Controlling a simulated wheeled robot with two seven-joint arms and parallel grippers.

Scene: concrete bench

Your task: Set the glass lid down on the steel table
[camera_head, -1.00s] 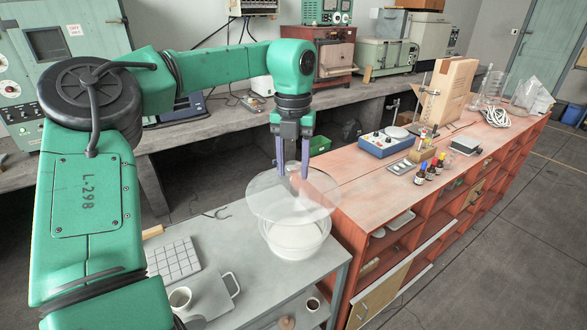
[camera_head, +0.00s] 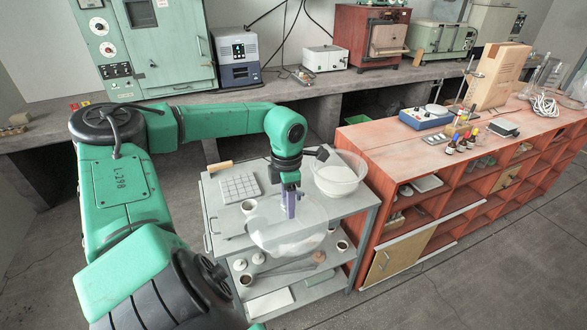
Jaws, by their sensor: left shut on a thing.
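The clear glass lid (camera_head: 300,236) hangs level from my left gripper (camera_head: 290,209), which is shut on it at its middle. In the head view the lid overlaps the front part of the grey steel table (camera_head: 352,203), and its front rim shows past the table's front edge. It appears above the tabletop; the exact gap is hard to tell. The clear bowl (camera_head: 338,176) with whitish contents stands uncovered at the table's back right, behind and right of the lid. My right gripper is not in view.
A tile-like grid plate (camera_head: 240,188) and a wooden-handled tool (camera_head: 219,166) lie at the table's back left. The lower shelf holds cups and other items. A red bench (camera_head: 400,160) adjoins on the right.

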